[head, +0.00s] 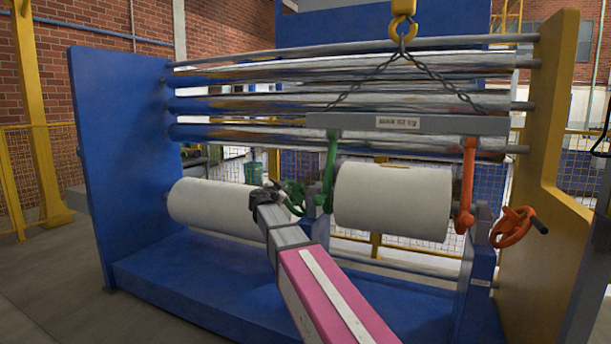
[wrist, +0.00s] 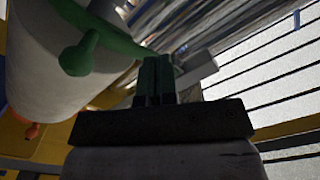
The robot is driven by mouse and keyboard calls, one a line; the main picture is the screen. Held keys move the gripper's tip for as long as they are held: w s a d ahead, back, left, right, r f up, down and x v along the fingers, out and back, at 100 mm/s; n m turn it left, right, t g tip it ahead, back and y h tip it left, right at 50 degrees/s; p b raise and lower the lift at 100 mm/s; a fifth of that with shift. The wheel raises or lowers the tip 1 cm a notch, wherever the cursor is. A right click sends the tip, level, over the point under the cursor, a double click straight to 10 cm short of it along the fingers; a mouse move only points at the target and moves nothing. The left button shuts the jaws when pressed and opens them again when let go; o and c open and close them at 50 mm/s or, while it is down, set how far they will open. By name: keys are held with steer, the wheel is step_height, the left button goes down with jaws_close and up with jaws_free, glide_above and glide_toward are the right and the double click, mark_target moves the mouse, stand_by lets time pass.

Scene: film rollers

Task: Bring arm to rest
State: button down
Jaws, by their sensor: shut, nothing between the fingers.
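My arm reaches forward from the bottom of the head view, and its dark gripper (head: 268,196) is by the inner end of the left white roll (head: 215,207). In the wrist view my gripper (wrist: 154,62) is shut, its two fingers side by side with nothing held. A green handle (head: 296,197) is just right of my gripper in the head view. Green metal with a rounded knob (wrist: 78,58) is close to the fingers in the wrist view; I cannot tell whether they touch.
A white roll (head: 392,200) is below a grey lifting beam (head: 400,124) on chains, with a green hook (head: 329,172) and an orange hook (head: 466,185). An orange handle (head: 513,227) is at right. Metal rollers (head: 235,104) span the blue left wall (head: 125,165) and yellow right wall (head: 535,190).

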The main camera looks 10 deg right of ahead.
steer(key=s+d+f+n+g+y, duration=0.1)
steer(key=s+d+f+n+g, duration=0.15)
steer(key=s+f, duration=0.4)
steer(key=s+d+f+n+g+y, duration=0.1)
steer(key=s+d+f+g, duration=0.15)
steer(key=f, duration=0.75)
steer(key=s+d+f+n+g+y, duration=0.1)
steer(key=s+d+f+n+g, duration=0.15)
steer(key=s+f, duration=0.4)
steer(key=s+a+f+n+g+y, duration=0.3)
steer(key=s+f+n+g+y, duration=0.4)
steer(key=s+f, duration=1.1)
steer(key=shift+s+a+f+n+y, duration=0.2)
steer(key=shift+s+f+n+y, duration=0.15)
steer(key=shift+s, duration=0.55)
